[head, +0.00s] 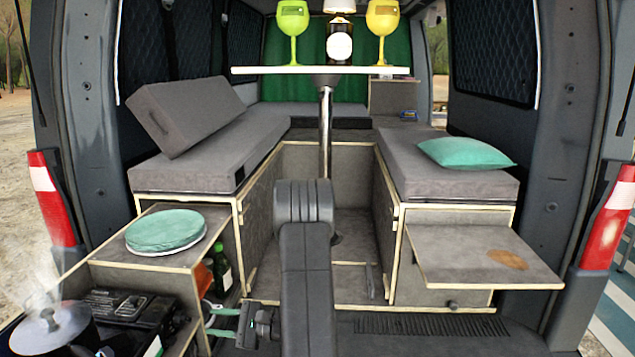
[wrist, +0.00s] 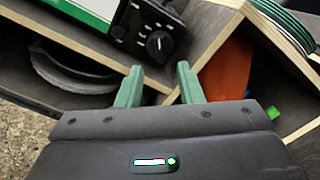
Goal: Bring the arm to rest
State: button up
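My gripper (head: 210,321) is low at the front of the van's tailgate, left of the middle in the head view. Its two green fingers point left, toward the left cabinet. In the wrist view my gripper (wrist: 160,78) has its fingers apart with nothing between them. Beyond the fingertips are the cabinet's wooden edges. My dark arm stands in the middle of the head view.
The black stove (head: 118,312) with a steaming pot (head: 52,325) is at lower left. A pull-out board (head: 485,255) juts out right. A white table (head: 320,70) holds goblets behind.

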aim_at(189, 318)
jog(key=a, duration=0.4)
jog(key=a+p, duration=0.1)
jog(key=a, duration=0.1)
jog(key=shift+w+a, duration=0.25)
jog(key=shift+a, duration=0.05)
jog(key=shift+d+n+p, duration=0.15)
jog(key=shift+n+p, duration=0.15)
jog(key=shift+n, duration=0.9)
jog(key=n+p, duration=0.3)
jog(key=n, duration=0.1)
jog(key=shift+r+n, duration=0.15)
jog(key=shift+n, duration=0.25)
jog(key=s+d+b, duration=0.1)
jog(key=d+b, duration=0.1)
jog(key=d, duration=1.1)
jog(key=shift+d+b, duration=0.35)
jog(key=shift+b, duration=0.05)
